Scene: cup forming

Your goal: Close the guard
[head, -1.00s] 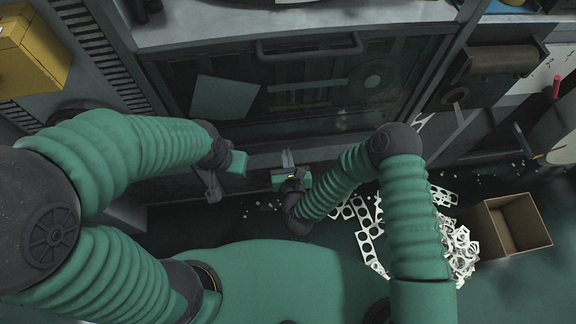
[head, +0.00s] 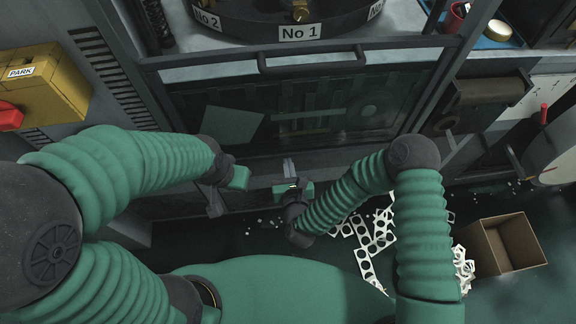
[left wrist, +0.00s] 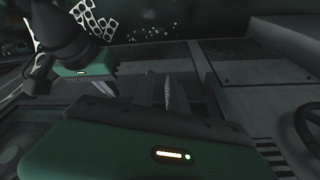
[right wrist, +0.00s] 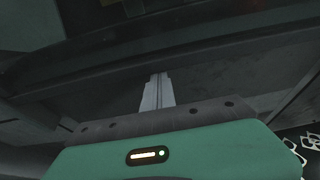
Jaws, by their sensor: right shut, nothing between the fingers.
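The guard (head: 345,118) is a dark, see-through framed panel in the head view. A grey bar handle (head: 312,60) runs along its top edge. The panel stands below the round turret marked No 1 (head: 297,33), and the space above its top edge is uncovered. My right gripper (head: 289,167) is shut and empty, just below the panel's lower edge and apart from the handle. Its closed fingers show in the right wrist view (right wrist: 157,93). My left gripper (head: 214,200) is left of it, low in front of the machine. Its fingers show in the left wrist view (left wrist: 163,92), too dark to judge.
A yellow box (head: 45,82) marked PARK, with a red button (head: 10,116), is at the left. Punched white scrap (head: 372,240) lies on the floor beside an open cardboard box (head: 500,245). A grey roll unit (head: 485,92) juts out at the right.

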